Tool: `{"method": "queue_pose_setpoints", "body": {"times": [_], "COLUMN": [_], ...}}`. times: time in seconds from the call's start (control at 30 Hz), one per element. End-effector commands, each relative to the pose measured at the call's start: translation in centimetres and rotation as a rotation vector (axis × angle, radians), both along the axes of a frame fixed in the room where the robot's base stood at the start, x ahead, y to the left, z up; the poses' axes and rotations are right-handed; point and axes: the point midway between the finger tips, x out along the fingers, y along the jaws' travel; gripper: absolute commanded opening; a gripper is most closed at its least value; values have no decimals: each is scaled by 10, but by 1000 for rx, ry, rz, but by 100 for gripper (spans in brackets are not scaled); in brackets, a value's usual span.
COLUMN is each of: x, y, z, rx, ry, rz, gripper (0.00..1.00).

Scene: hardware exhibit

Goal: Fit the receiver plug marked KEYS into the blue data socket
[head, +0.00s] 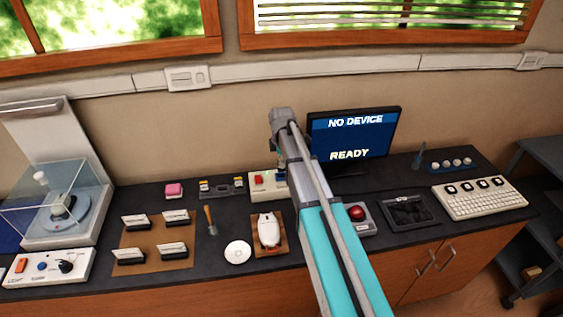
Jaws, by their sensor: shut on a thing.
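My gripper (281,176) is seen only in part, small and dark, beside my arm and just above a white box (262,193) with a red part on top. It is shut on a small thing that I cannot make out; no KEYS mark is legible. A low dark rack (222,191) with small yellow-topped pieces at its left and right stands left of the box. I cannot make out the blue data socket; my gripper and arm cover the right part of the box. The monitor (352,138) behind reads NO DEVICE and READY.
A white mouse (268,229) on a brown pad, a white disc (237,252) and a brown board (150,257) with labelled cards lie in front. A red button box (358,215), a black tray (409,210) and a white keyboard (478,202) are to the right.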

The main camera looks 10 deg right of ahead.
Motion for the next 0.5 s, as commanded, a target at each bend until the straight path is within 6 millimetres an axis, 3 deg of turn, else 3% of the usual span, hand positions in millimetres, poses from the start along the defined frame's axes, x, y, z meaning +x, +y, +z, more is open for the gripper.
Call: {"method": "queue_pose_setpoints", "body": {"times": [0.2, 0.5], "x": [0, 0], "y": [0, 0], "z": [-14, -18], "rx": [0, 0], "ry": [0, 0], "rz": [0, 0], "gripper": [0, 0]}}
